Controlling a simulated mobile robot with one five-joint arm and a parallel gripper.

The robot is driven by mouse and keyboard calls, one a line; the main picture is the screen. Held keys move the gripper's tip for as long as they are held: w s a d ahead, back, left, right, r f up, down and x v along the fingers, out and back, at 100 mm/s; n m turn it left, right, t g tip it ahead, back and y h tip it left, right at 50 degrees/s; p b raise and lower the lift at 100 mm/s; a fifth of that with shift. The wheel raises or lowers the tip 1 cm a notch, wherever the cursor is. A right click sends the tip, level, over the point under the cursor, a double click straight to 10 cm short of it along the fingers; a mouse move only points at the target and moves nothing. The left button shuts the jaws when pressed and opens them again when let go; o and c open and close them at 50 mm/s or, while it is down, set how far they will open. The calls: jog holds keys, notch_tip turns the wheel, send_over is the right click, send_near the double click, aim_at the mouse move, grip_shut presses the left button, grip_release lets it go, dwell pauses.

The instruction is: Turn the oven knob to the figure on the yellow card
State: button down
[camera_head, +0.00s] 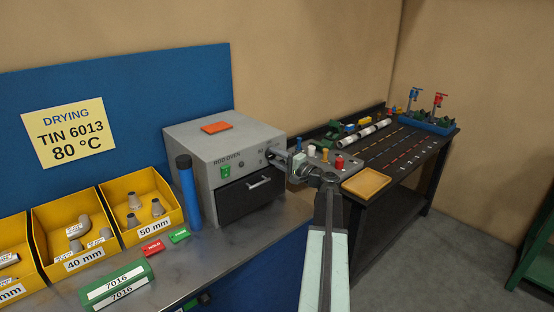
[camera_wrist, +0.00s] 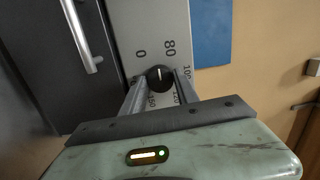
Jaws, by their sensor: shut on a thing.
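The yellow card (camera_head: 68,132) on the blue board reads "DRYING TIN 6013 80 °C". The grey rod oven (camera_head: 212,145) stands on the bench, its front facing right of centre. In the wrist view the black oven knob (camera_wrist: 159,78) sits between my two fingers, which are shut on it. Its white mark points up in the picture, between the figures 0 and 80, seemingly a little nearer 80. The figures 100, 120 and 150 show around it, partly behind the fingers.
A green switch (camera_head: 225,171) and the door handle (camera_head: 259,183) are on the oven front. A blue tube (camera_head: 188,192) stands left of the oven. Yellow bins (camera_head: 139,207) line the bench.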

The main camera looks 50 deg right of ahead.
jog(key=m, duration=0.5)
jog(key=shift+m+h+b, duration=0.35)
jog(key=shift+m+h, duration=0.05)
dwell(0.4)
jog(key=c, duration=0.9)
grip_release()
jog(key=s, duration=0.8)
jog(key=shift+a+f+b, duration=0.15)
jog(key=shift+f+b, duration=0.2)
jog(key=shift+w, duration=0.1)
